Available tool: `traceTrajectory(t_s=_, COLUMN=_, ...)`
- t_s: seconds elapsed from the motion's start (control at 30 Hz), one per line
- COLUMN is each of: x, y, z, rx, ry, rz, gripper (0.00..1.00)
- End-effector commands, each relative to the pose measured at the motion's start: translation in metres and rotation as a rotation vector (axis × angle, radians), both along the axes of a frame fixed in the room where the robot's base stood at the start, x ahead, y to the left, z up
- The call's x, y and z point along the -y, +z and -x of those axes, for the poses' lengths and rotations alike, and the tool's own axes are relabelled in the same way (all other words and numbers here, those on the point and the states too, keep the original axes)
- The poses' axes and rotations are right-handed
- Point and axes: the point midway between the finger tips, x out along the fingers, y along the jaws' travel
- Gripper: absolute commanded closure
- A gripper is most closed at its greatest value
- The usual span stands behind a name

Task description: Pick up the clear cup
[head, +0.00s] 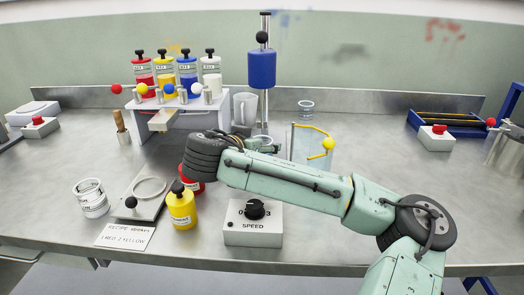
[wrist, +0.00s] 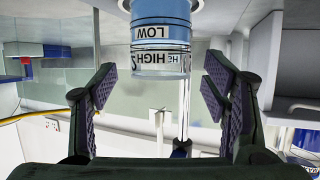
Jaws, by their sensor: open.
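A clear cup (wrist: 161,50) shows in the wrist view, which looks upside down. It has LOW and HIGH marks on its wall and blue in its lower part. It stands ahead of my open gripper (wrist: 160,85), lined up between the two fingers, with clear gaps on both sides. Its base is cut off by the picture edge. In the head view my gripper (head: 260,145) points away, below the blue cylinder (head: 262,68) on the post. Only a pale rim (head: 266,140) shows there; my gripper and wrist hide the rest.
A clear guard (head: 302,146) with a yellow handle stands just right of my gripper. A clear pitcher (head: 240,108) stands behind to the left. A speed box (head: 253,222), yellow bottle (head: 181,207) and marked cup (head: 91,198) are in front.

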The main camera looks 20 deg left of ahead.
Motion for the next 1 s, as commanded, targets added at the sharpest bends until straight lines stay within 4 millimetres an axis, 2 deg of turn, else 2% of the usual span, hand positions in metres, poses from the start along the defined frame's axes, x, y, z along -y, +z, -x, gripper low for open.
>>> traceTrajectory(t_s=0.17, x=0.002, y=-0.006, z=-0.018, rx=0.0, ry=-0.001, rz=0.0, gripper=0.31)
traceTrajectory(t_s=0.43, x=0.001, y=-0.008, z=-0.02, rx=0.0, ry=0.002, rz=-0.001, gripper=0.32)
traceTrajectory(t_s=1.0, x=0.001, y=-0.008, z=-0.02, rx=0.0, ry=0.002, rz=-0.001, gripper=0.7)
